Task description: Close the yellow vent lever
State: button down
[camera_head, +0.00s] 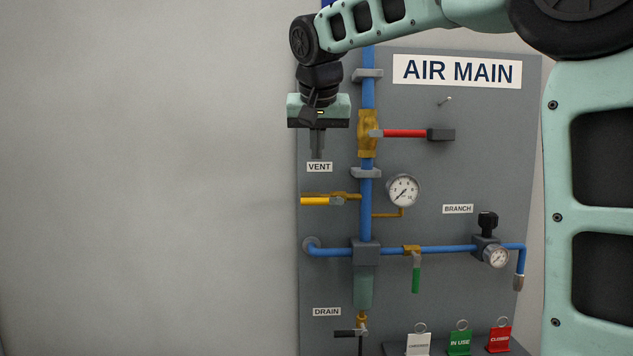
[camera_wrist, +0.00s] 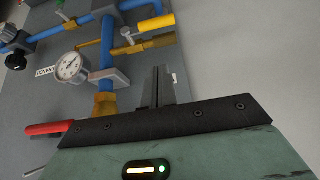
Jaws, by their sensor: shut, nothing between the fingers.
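The yellow vent lever (camera_head: 316,200) points left from the brass vent branch (camera_head: 345,196), below the VENT label, in the head view. Its handle lies roughly level, along the branch. In the wrist view the yellow handle (camera_wrist: 157,22) is near the top, beside the brass branch (camera_wrist: 147,44). The depth gap between fingers and panel is hard to judge.
The blue main pipe (camera_head: 367,218) runs just right of the lever, with a red-handled valve (camera_head: 405,133) higher up. A gauge (camera_head: 403,190) sits right of the pipe. A green lever (camera_head: 416,275) hangs lower down. Bare wall (camera_head: 150,180) leaves free room left of the panel.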

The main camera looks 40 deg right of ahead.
jog(key=p, duration=0.1)
send_over(320, 200)
jog(key=f, duration=0.4)
jog(key=shift+w+a+f, duration=0.2)
jog(key=shift+w, duration=0.1)
jog(key=f, duration=0.3)
jog(key=shift+s+a+f+p, duration=0.2)
jog(key=shift+s+f+p, duration=0.05)
jog(key=shift+s+p, duration=0.05)
